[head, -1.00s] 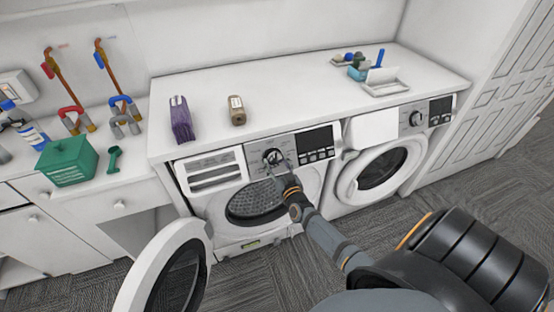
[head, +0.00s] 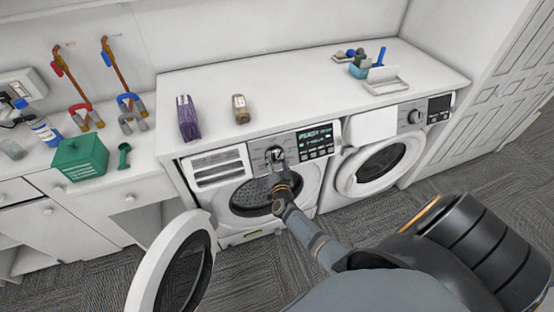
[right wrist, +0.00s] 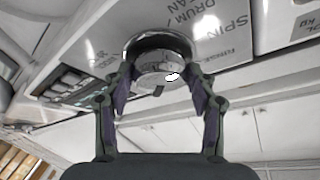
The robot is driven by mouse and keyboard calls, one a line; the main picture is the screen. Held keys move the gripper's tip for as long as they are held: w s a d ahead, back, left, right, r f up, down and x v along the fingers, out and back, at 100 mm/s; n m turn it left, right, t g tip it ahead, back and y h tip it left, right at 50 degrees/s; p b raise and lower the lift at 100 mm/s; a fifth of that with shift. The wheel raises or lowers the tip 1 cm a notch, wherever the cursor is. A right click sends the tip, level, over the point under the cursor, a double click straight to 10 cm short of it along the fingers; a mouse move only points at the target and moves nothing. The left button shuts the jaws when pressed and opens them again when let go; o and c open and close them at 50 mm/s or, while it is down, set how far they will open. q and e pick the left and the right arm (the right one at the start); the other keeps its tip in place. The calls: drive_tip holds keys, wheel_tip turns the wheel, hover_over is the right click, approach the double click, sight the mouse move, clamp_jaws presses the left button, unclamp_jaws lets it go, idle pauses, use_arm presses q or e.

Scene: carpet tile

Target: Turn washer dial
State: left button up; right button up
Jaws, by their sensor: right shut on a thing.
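The washer (head: 310,181) is the left machine, with its round door (head: 178,262) swung open to the left. Its silver dial (head: 272,153) sits between the detergent drawer (head: 217,167) and a lit display (head: 316,141). My right gripper (head: 277,163) reaches the dial from the front and partly covers it. In the right wrist view the fingers (right wrist: 162,90) are shut on the sides of the dial (right wrist: 160,58), which has a bright mark on its face. My left gripper is not in view.
A second machine (head: 376,170) with a shut door stands to the right. A purple carton (head: 188,118) and a brown pack (head: 240,109) stand on the white top (head: 300,90). A green box (head: 80,158) is on the left counter.

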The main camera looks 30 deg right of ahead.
idle(0.3)
drive_tip(key=o, duration=1.1)
drive_tip(key=shift+o, duration=0.2)
drive_tip(key=v, duration=1.2)
